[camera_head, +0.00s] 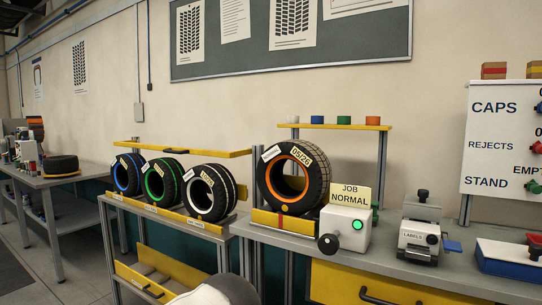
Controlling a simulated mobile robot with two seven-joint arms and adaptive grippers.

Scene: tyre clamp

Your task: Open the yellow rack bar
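The yellow rack bar (215,153) runs level just above three tyres on the rack, with a dark handle (176,150) near its middle. I cannot tell from this view whether it is latched. The tyres below have a blue ring (121,174), a green ring (154,181) and a white ring (201,192). They stand upright, side by side, behind a yellow front rail (172,214). Neither gripper shows its fingers in this view.
A larger tyre with an orange ring (268,181) stands on the bench to the right, beside a grey control box (345,229) with a green button. A label device (420,235) and a blue-sided tray (508,258) are further right.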

